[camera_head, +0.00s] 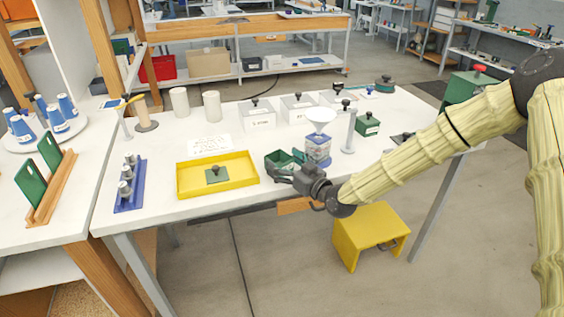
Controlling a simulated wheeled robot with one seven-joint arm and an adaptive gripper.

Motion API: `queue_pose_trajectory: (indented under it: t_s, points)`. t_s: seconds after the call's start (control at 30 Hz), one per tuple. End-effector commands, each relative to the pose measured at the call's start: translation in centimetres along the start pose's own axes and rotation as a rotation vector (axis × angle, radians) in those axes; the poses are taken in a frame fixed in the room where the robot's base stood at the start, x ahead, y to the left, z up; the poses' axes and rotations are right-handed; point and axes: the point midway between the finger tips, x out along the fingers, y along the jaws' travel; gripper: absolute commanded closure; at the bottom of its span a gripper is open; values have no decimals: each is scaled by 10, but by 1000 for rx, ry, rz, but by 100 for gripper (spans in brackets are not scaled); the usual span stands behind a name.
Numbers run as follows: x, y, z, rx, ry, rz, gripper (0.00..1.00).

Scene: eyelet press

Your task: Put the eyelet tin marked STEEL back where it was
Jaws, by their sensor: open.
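Several white tins with dark knobs stand along the back of the white table: one at left (257,118), one in the middle (296,110) and one partly hidden at right (328,98). Their small labels are too small to read surely, so I cannot tell which is STEEL. A closed green tin (368,126) stands at the right. An open green tin (279,163) sits near the front edge, beside my gripper (286,173). A green knobbed lid (216,175) lies in the yellow tray (250,182). My gripper is open at the open tin's right front; contact is unclear.
A white funnel (320,115) stands above a blue-and-clear container (317,150), close behind my gripper, with a grey post (349,132) beside it. A blue rack (130,190) and white cylinders (212,106) stand at left. A yellow stool (370,232) is on the floor.

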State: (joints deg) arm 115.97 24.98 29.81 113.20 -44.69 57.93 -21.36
Motion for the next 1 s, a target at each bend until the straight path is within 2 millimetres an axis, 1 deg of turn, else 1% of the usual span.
queue_pose_trajectory:
  t_s: [0.03, 0.3, 0.5, 0.7, 0.93, 1.0]
  points:
    - [-9, 1, 2, 0, 0, 2, 20]
    - [-58, 1, 1, 0, 1, 2, 20]
    - [-89, 1, 0, 0, 1, 2, 20]
    - [-106, 0, 1, 1, 0, 1, 20]
    - [-109, 0, 0, 0, 0, 1, 20]
    - [-110, -1, 4, 5, -9, 1, 20]
